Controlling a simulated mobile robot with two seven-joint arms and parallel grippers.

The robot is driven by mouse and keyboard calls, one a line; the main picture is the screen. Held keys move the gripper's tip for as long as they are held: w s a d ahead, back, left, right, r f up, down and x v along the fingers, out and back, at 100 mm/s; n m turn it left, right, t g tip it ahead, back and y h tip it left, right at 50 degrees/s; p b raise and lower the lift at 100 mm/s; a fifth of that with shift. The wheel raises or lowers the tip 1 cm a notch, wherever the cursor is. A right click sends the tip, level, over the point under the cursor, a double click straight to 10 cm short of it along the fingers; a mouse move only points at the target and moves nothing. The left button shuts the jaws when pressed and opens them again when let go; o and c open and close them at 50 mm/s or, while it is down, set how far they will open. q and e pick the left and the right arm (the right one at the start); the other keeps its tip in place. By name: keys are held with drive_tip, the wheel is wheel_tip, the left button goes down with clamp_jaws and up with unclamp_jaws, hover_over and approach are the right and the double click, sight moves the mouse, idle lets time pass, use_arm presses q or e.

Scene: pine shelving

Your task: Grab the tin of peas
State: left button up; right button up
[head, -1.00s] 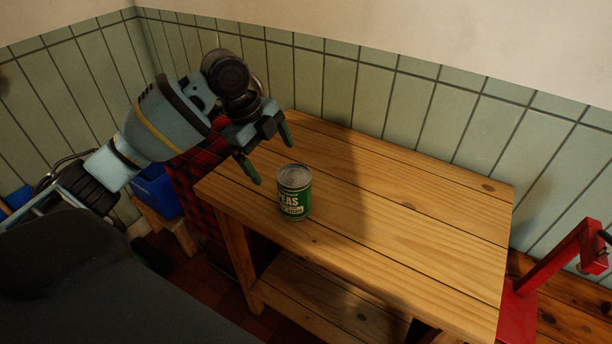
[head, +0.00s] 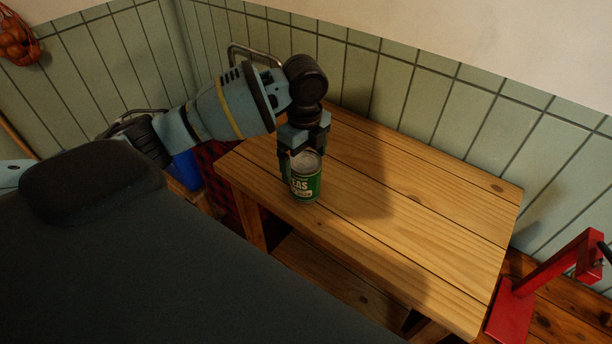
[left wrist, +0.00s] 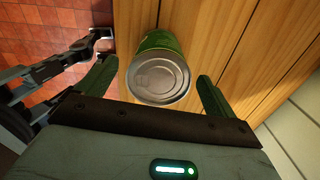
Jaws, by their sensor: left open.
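The tin of peas (head: 306,184) is green with a silver lid and stands upright on the pine shelf top (head: 420,210), near its left front edge. My left gripper (head: 304,160) points down over the tin, with its fingers beside the tin's upper part. In the left wrist view the tin's lid (left wrist: 158,77) lies between the two green fingers of the open gripper (left wrist: 157,88). A gap shows on each side of the tin there. In the head view the gripper partly hides the tin's left side. My right gripper is not in view.
A red stand (head: 540,285) is at the right end of the shelving. The tiled wall (head: 410,100) runs behind. The shelf top right of the tin is clear. A blue object (head: 187,170) shows low at the left.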

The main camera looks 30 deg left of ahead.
use_arm(q)
drive_tip(key=shift+d+f, duration=0.15)
drive_tip(key=shift+f, duration=2.35)
drive_tip(key=c, duration=1.4)
